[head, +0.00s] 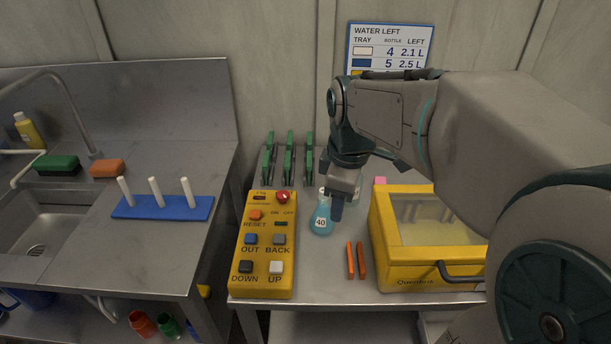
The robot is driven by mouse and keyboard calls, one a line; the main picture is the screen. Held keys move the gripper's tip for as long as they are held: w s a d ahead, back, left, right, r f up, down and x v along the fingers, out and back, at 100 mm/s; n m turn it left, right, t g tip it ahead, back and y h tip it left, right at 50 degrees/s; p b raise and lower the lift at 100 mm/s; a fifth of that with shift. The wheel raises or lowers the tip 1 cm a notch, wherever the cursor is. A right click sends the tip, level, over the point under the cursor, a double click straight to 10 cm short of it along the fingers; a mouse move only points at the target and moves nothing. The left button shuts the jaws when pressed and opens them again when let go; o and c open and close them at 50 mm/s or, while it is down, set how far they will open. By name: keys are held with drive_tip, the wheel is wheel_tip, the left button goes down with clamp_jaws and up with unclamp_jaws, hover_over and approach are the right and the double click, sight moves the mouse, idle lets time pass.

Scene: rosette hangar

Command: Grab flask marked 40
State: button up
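The flask marked 40 (320,223) is a small light-blue flask with a white label. It stands upright on the metal table, between the yellow control box and the yellow case. My gripper (337,210) points down at the flask's upper right side and overlaps it in the head view. The flask's neck is partly hidden by it. I cannot tell whether the fingers touch the flask or whether they are open or shut.
A yellow control box (264,245) with buttons stands left of the flask. A yellow case (427,274) with a clear window stands right. Two orange sticks (355,261) lie in front. Green-topped racks (289,158) stand behind. A sink counter (160,250) is at left.

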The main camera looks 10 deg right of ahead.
sight(323, 197)
drive_tip(key=w+r+n+g, duration=0.2)
drive_tip(key=w+n, duration=1)
drive_tip(key=n, duration=0.3)
wheel_tip(323, 197, down, 9)
drive_tip(key=shift+d+r+p, duration=0.15)
drive_tip(key=shift+r+p, duration=0.05)
drive_tip(key=shift+p, duration=0.3)
drive_tip(key=shift+w+a+f+p, duration=0.1)
drive_tip(key=shift+f+p, duration=0.1)
drive_tip(key=shift+f, duration=1.1)
drive_tip(key=shift+w+a+f+p, duration=0.1)
drive_tip(key=shift+f+p, duration=0.1)
drive_tip(key=shift+f, duration=1.1)
clamp_jaws()
